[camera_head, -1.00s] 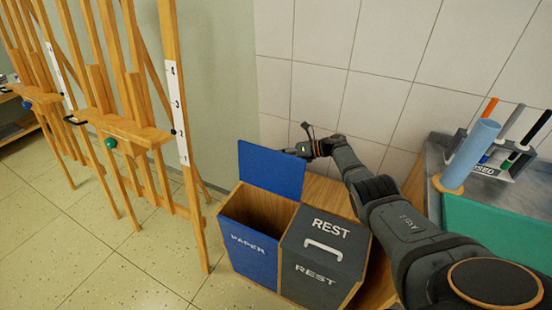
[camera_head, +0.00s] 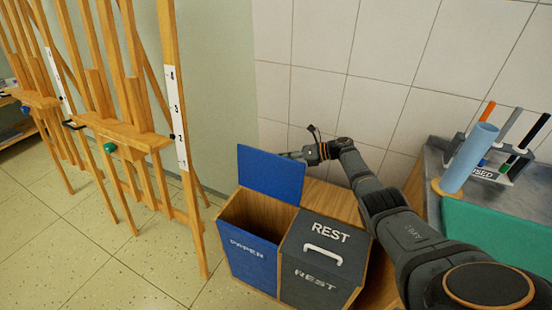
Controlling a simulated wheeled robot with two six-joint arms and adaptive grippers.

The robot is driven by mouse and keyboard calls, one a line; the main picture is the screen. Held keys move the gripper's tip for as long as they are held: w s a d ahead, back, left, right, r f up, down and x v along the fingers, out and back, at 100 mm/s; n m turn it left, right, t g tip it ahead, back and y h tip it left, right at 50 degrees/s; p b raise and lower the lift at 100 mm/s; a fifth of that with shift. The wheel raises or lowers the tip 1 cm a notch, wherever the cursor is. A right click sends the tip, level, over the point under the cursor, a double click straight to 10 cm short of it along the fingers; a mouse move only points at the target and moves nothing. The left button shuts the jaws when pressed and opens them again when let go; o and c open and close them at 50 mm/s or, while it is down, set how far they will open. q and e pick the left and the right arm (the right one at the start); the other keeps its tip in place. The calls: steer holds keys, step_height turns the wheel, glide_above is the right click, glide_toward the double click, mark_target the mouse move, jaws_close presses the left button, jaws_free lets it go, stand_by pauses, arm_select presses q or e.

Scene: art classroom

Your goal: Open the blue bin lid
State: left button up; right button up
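The blue lid (camera_head: 270,172) stands raised and tilted up at the back of the blue PAPER bin (camera_head: 248,255). The bin's dark opening shows in front of it. My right gripper (camera_head: 288,154) is at the lid's upper right edge, with its thin fingers just above and apparently behind that edge. The lid partly hides the fingertips, so I cannot tell whether they touch it or how far apart they are. My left gripper is not in view.
The grey REST bin (camera_head: 315,279), its lid (camera_head: 325,237) shut, stands right beside the blue one. Wooden easels (camera_head: 132,130) stand at left. A counter (camera_head: 436,168) with a blue cylinder (camera_head: 470,157) is at right. A tiled wall is close behind.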

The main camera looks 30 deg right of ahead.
steer(key=v, duration=0.9)
steer(key=shift+s+d, duration=0.1)
